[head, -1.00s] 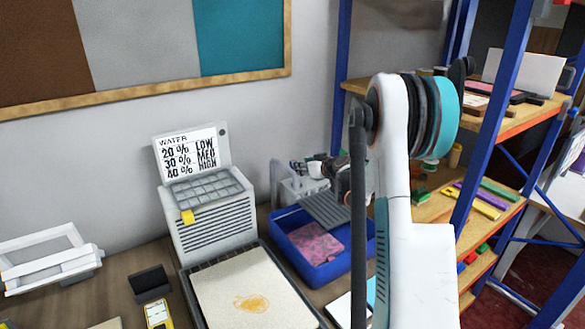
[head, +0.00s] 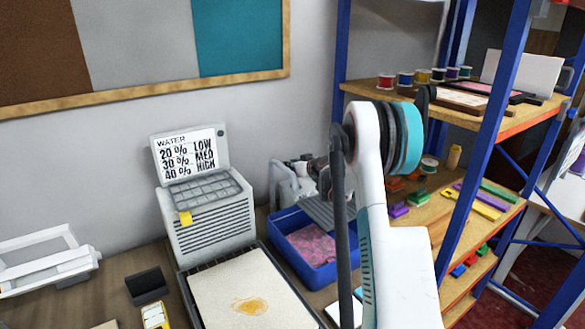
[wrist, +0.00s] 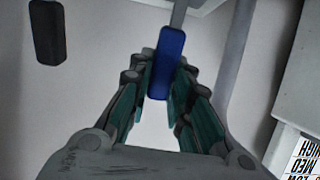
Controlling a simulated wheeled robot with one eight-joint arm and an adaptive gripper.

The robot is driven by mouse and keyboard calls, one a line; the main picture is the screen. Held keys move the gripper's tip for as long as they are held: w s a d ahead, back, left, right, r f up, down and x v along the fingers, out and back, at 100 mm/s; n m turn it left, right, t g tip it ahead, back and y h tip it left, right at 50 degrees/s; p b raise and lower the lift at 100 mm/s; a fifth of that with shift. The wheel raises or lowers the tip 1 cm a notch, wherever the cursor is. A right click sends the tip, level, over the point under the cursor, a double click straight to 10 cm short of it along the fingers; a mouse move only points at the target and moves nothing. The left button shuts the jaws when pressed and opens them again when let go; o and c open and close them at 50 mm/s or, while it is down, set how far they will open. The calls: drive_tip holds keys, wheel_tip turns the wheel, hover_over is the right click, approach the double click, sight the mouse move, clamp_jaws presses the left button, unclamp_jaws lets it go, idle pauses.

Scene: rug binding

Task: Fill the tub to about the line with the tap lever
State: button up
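The blue tub (head: 318,273) stands on the bench with a pink patterned thing in it; no fill line can be made out. The grey tap (head: 285,185) stands behind it, partly hidden by my arm. In the wrist view a blue lever handle (wrist: 168,55) lies at the tips of my gripper (wrist: 167,75), between the two fingers. The fingertips appear close along both its sides, but I cannot tell whether they press on it. In the head view my gripper (head: 318,172) is near the tap, mostly hidden behind my arm.
A dark oblong piece (wrist: 47,32) shows at the wrist view's upper left. A water sign (head: 188,155) with LOW, MED and HIGH stands on a grey box (head: 212,225) left of the tub. A tray with a beige sheet (head: 250,290) lies in front. Blue-framed shelves (head: 465,170) stand right.

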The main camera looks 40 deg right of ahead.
clamp_jaws()
drive_tip(key=shift+s+f+t+b, duration=0.1)
drive_tip(key=shift+s+t+b, duration=0.4)
drive_tip(key=shift+t+b, duration=0.4)
drive_tip(key=shift+s+r+t+b, duration=0.25)
drive_tip(key=shift+s+t+b, duration=0.2)
drive_tip(key=shift+b, duration=0.2)
drive_tip(key=o, duration=0.8)
unclamp_jaws()
drive_tip(key=s, duration=0.4)
drive_tip(key=s+r, duration=0.1)
drive_tip(key=s, duration=0.3)
drive_tip(key=s+r, duration=0.1)
drive_tip(key=s, duration=0.2)
drive_tip(key=shift+s+a, duration=0.4)
